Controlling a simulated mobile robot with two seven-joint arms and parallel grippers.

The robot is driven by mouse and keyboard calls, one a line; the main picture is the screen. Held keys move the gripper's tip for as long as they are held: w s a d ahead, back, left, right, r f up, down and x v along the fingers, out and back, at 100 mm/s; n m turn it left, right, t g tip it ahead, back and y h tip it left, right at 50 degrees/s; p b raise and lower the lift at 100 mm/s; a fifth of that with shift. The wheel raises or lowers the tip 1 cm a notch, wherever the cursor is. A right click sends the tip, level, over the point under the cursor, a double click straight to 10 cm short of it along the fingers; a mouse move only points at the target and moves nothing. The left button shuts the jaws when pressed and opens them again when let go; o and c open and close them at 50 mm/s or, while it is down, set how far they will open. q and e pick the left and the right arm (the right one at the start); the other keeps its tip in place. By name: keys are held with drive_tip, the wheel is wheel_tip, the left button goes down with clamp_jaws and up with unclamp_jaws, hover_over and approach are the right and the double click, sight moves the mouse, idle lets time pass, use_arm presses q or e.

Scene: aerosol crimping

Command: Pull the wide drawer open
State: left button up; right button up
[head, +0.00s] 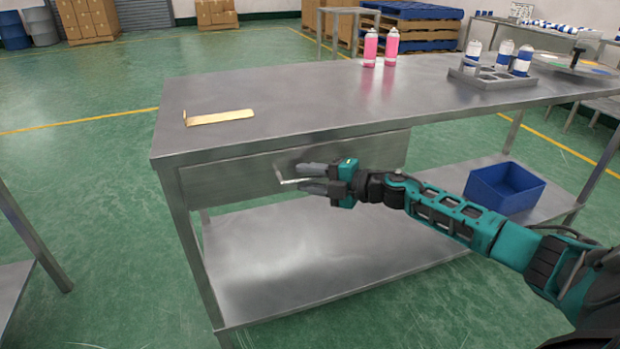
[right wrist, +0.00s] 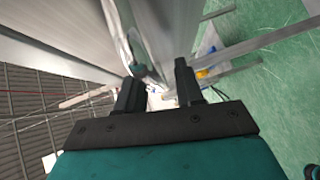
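The wide drawer (head: 235,174) is a grey metal front under the top of the steel table, and it looks closed. Its pale bar handle (head: 289,181) sticks out near the middle of the front. My right gripper (head: 302,178) reaches in from the right at the handle, with one dark finger above the bar and one below. The fingers are apart, and I see no clear grip on the bar. In the right wrist view the two fingers (right wrist: 159,88) are also spread, close to the metal front. My left gripper is not in view.
A blue bin (head: 505,188) stands on the lower shelf (head: 290,265). Green floor in front is clear.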

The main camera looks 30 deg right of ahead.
drive_tip(key=shift+c, duration=0.5)
clamp_jaws()
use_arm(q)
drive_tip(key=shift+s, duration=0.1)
